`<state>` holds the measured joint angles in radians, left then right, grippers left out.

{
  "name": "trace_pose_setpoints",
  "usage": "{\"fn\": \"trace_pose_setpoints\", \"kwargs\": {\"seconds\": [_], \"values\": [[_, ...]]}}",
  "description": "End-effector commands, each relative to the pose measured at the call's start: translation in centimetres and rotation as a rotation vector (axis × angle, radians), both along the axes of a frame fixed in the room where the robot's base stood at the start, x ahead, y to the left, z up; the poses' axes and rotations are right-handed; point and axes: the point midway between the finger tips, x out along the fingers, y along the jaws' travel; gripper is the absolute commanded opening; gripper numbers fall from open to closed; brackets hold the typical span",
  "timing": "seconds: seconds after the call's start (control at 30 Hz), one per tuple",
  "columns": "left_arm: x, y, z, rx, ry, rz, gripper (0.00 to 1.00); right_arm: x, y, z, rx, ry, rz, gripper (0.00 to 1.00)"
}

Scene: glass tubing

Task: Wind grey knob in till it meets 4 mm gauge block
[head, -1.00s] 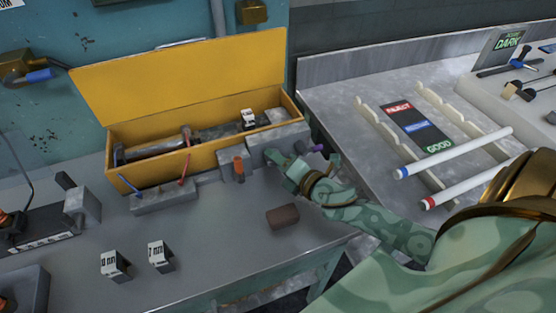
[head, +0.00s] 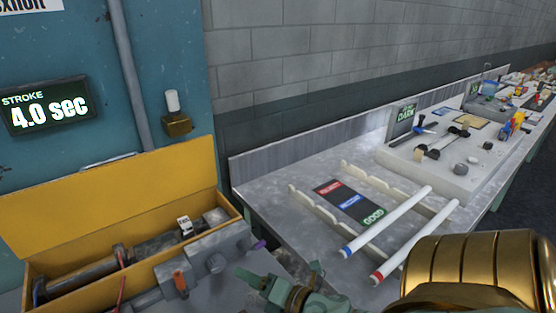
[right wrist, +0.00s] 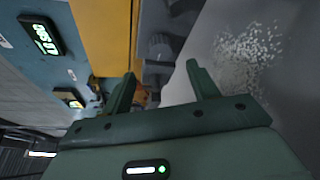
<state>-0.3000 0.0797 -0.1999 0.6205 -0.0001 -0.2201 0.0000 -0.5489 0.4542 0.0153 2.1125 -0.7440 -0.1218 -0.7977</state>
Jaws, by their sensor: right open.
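The grey knob (head: 216,263) is a small round part on the front of the grey housing beside the yellow box. In the right wrist view a dark grey ridged round part, seemingly this knob (right wrist: 160,47), lies beyond the fingertips. My right gripper (head: 278,270) is open and empty, just right of the knob and apart from it; its two green fingers also show in the right wrist view (right wrist: 161,69). A small block with a white label (head: 185,226) sits in the box on the metal mechanism; its marking is too small to read. My left gripper is out of view.
The open yellow box (head: 120,203) has its lid up. An orange part (head: 180,282) and a purple part (head: 260,244) stand close to the knob. A display (head: 45,105) reads "STROKE 4.0 sec". The bench on the right holds white tubes (head: 400,222) and a sorting card (head: 348,200).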

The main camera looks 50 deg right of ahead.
Motion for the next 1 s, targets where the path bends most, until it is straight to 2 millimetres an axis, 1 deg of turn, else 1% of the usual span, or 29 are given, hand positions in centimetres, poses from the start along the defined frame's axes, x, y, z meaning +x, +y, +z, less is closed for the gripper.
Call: {"fn": "trace_pose_setpoints", "kwargs": {"seconds": [0.03, 0.1, 0.2, 0.33, 0.5, 1.0], "values": [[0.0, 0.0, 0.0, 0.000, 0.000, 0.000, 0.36, -1.5, -0.2, 0.1, 0.002, 0.005, -0.003, 0.59], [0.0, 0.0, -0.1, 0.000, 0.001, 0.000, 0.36, -3.1, -0.4, 0.3, 0.003, 0.005, -0.004, 0.59], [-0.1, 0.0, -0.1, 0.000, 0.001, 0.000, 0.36, -4.8, -0.6, 0.7, 0.001, 0.003, -0.004, 0.59], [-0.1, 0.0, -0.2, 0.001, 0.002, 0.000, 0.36, -6.3, -0.8, 1.0, 0.002, 0.002, -0.002, 0.59], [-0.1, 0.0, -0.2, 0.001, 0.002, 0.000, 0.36, -6.8, -0.9, 1.1, -0.001, 0.001, 0.000, 0.59], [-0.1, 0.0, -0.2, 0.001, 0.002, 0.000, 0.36, -6.7, -0.8, 1.1, 0.000, 0.000, 0.000, 0.59]]}}
